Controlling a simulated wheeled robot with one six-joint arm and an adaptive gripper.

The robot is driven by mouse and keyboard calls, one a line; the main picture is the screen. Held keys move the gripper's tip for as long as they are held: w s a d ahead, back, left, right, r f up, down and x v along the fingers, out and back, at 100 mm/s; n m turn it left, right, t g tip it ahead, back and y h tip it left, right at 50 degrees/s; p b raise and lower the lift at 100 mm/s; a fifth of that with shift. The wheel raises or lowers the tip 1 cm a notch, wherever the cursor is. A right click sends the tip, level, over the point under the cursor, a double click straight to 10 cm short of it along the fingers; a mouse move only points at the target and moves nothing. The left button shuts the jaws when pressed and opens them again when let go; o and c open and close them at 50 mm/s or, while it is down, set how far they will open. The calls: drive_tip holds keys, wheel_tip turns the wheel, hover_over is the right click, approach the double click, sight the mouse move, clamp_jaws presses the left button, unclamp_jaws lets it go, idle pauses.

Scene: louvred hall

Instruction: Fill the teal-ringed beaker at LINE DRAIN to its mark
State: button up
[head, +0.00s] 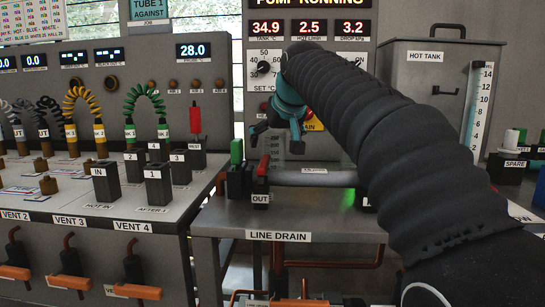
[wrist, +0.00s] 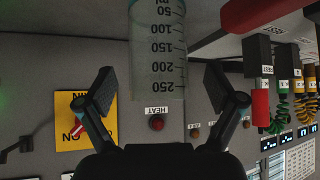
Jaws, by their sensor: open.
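The LINE DRAIN label (head: 278,237) is on the front edge of the metal bench (head: 215,222). In the wrist view a clear graduated beaker (wrist: 158,60) stands ahead of my gripper (wrist: 158,85), with marks from 50 to 250. Its teal ring and any liquid level cannot be made out. In the head view my gripper (head: 277,138) hangs above the bench, in front of the PUMP RUNNING panel. Its fingers are open, one either side of the beaker in the wrist view, with gaps showing. The beaker is hard to make out in the head view.
A valve block marked OUT (head: 261,198) with a red handle stands on the bench below my gripper, beside a pale horizontal pipe (head: 315,178). The HOT TANK (head: 425,95) is at right. The panel (head: 310,27) reads 34.9, 2.5 and 3.2. My arm hides the bench's right part.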

sight(272, 146)
drive_tip(key=x, duration=0.3)
drive_tip(key=shift+w+f, duration=0.2)
drive_tip(key=shift+f, duration=0.05)
drive_tip(key=c, duration=1.2)
drive_tip(key=shift+r, duration=0.1)
drive_tip(key=shift+r, duration=0.55)
wheel_tip(272, 146, up, 3)
drive_tip(key=shift+f+p, duration=0.1)
drive_tip(key=shift+p, duration=0.7)
drive_tip(key=shift+s+d+r+p, duration=0.15)
drive_tip(key=shift+s+d+r, duration=0.9)
drive_tip(key=shift+d, duration=0.7)
drive_tip(key=shift+s+d+r+p, duration=0.2)
drive_tip(key=shift+s+d+r, duration=0.5)
drive_tip(key=shift+d+r, duration=0.8)
drive_tip(key=shift+s+d+r+p, duration=0.15)
drive_tip(key=shift+s+d+r, duration=0.75)
drive_tip(key=shift+d, duration=1.1)
